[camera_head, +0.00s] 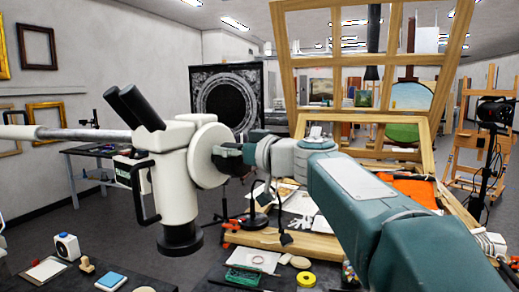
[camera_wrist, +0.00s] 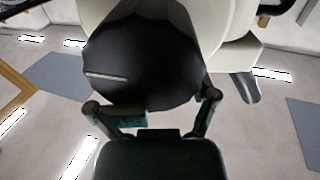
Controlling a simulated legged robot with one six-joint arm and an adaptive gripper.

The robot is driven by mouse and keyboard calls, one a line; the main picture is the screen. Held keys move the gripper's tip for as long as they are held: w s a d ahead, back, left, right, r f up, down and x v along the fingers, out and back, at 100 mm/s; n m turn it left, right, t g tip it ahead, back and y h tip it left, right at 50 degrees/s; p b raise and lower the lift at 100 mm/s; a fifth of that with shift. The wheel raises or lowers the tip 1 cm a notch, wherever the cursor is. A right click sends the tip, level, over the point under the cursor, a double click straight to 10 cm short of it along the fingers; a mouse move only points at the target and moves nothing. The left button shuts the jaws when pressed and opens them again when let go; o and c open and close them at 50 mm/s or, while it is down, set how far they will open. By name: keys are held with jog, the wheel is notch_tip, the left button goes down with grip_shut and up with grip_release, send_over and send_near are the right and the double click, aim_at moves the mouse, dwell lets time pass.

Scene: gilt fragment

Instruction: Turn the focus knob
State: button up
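The microscope head (camera_head: 180,165) is white, with two black eyepieces, a black lower lens and a black side handle. It hangs on a pale boom at the left of the head view. A white round housing (camera_head: 213,155) is on its right side. In the wrist view a large black knob (camera_wrist: 140,60) with a pale line fills the upper middle. My gripper (camera_head: 232,158) is at the right side of the housing. In the wrist view its fingers (camera_wrist: 152,101) are spread wide at either side of the knob's near edge. Whether they touch it is unclear, and the fingertips are partly hidden.
A wooden easel frame (camera_head: 375,75) rises behind. A dark bench (camera_head: 100,270) holds small items at the lower left. Open floor shows at the left.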

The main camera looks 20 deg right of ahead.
jog(key=shift+s+a+f, duration=0.3)
jog(key=shift+a+f, duration=0.2)
jog(key=shift+f, duration=0.3)
jog(key=shift+s, duration=0.2)
jog(key=w+d+v, duration=0.1)
jog(key=v, duration=1)
jog(key=shift+s+d+r, duration=0.2)
jog(key=shift+s+r, duration=0.05)
jog(key=v, duration=1.2)
jog(key=shift+w, duration=0.1)
